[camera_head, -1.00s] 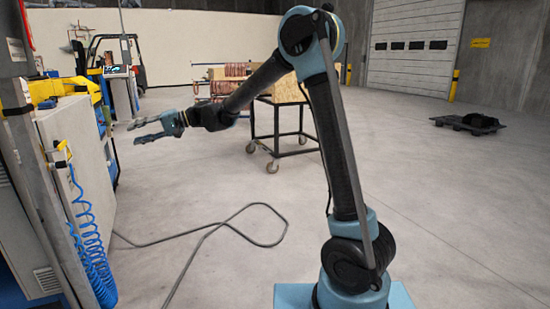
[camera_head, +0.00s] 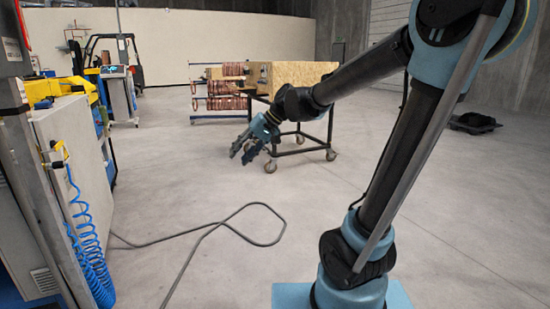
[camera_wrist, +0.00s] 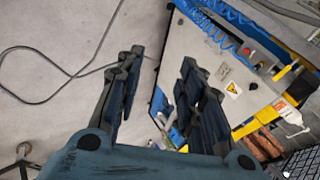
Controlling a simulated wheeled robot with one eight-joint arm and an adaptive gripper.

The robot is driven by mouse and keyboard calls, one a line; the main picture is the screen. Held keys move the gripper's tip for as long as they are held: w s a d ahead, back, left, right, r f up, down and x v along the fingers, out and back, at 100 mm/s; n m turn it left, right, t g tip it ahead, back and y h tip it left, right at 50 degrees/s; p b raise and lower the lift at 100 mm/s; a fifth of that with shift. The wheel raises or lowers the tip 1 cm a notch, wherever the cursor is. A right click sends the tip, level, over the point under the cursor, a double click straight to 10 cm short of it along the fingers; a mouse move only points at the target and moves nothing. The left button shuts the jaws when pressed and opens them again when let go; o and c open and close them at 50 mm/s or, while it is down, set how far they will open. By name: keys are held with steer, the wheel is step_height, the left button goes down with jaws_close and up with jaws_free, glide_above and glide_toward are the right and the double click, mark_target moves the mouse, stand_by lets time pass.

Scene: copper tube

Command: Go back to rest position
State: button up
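My gripper (camera_head: 246,147) hangs in mid-air in the head view, tilted down to the left, in front of the wheeled trolley. Its two fingers stand apart with nothing between them. In the wrist view my gripper (camera_wrist: 160,100) also shows its fingers spread and empty, with the floor and the machine cabinet behind them. My arm reaches in from the right of the head view, bent at a high elbow. No held object shows.
A grey machine cabinet (camera_head: 75,155) with a coiled blue hose (camera_head: 90,245) stands at left. The trolley (camera_head: 300,151) carries a wooden box (camera_head: 292,75); a rack of copper tubes (camera_head: 225,95) is beside it. A cable (camera_head: 215,227) lies on the open floor.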

steer(key=s+d+f+m+h, duration=0.1)
steer(key=s+d+f, duration=0.4)
steer(key=d, duration=0.5)
steer(key=s+d+f+m+t+h, duration=0.1)
steer(key=s+d+f+h, duration=0.3)
steer(key=d, duration=0.6)
steer(key=s+d+f+m+h, duration=0.1)
steer(key=s+d+f+h, duration=0.2)
steer(key=s+d+f, duration=0.5)
steer(key=shift+s+d, duration=0.4)
steer(key=shift+d, duration=0.85)
steer(key=shift+a+f, duration=0.1)
